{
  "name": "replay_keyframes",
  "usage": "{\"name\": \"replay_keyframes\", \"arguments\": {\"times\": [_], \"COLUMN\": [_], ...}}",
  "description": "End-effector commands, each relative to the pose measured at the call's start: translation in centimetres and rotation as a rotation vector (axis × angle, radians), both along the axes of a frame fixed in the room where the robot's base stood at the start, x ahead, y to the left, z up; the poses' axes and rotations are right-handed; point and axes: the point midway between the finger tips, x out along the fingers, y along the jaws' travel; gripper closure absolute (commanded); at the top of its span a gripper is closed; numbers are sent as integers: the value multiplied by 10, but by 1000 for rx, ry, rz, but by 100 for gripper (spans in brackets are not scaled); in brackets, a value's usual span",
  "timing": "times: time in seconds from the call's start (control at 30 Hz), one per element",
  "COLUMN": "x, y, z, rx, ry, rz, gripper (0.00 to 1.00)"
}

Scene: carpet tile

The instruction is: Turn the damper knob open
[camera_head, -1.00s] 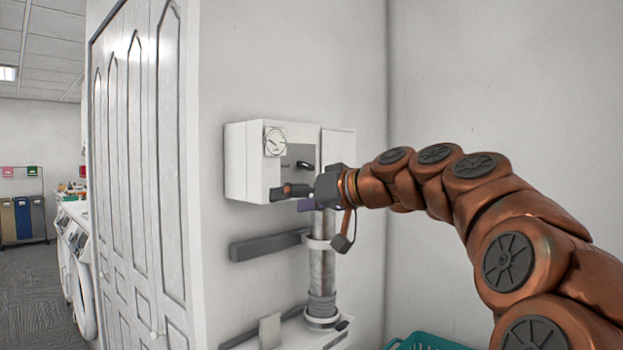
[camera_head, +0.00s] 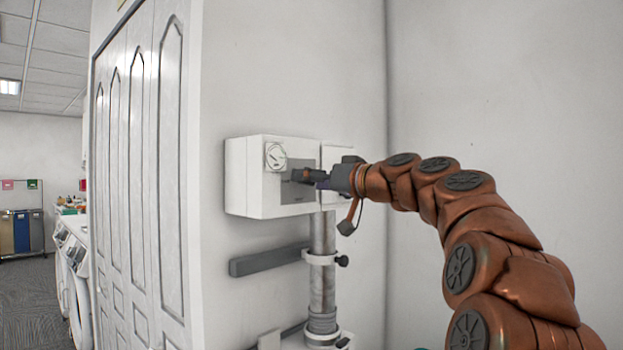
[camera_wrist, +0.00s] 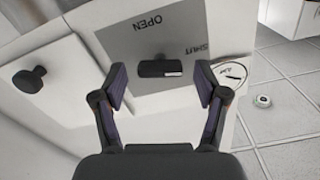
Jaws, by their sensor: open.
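The damper knob (camera_wrist: 160,68) is a black bar on a grey plate (camera_wrist: 115,42) marked OPEN and SHUT. In the wrist view the bar lies crosswise, its white-marked end towards the SHUT word. My gripper (camera_wrist: 160,80) is open, with one finger on each side of the knob and a visible gap at both ends. In the head view my gripper (camera_head: 314,176) is in front of the plate on the white box (camera_head: 250,190) and mostly hides the knob.
A second black round knob (camera_wrist: 28,78) stands off to the side in the wrist view. A metal pipe (camera_head: 322,285) runs below the box, near a grey bar (camera_head: 268,260). The wall right of the box is bare.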

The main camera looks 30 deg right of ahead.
Motion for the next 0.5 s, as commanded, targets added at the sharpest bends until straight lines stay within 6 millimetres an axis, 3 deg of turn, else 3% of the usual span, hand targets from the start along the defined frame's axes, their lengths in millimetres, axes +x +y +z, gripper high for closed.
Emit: {"name": "replay_keyframes", "arguments": {"times": [0.33, 0.5], "x": [4, 4], "y": [1, 1], "z": [0, 0], "rx": [0, 0], "ry": [-1, -1], "rz": [0, 0], "gripper": [27, 44]}}
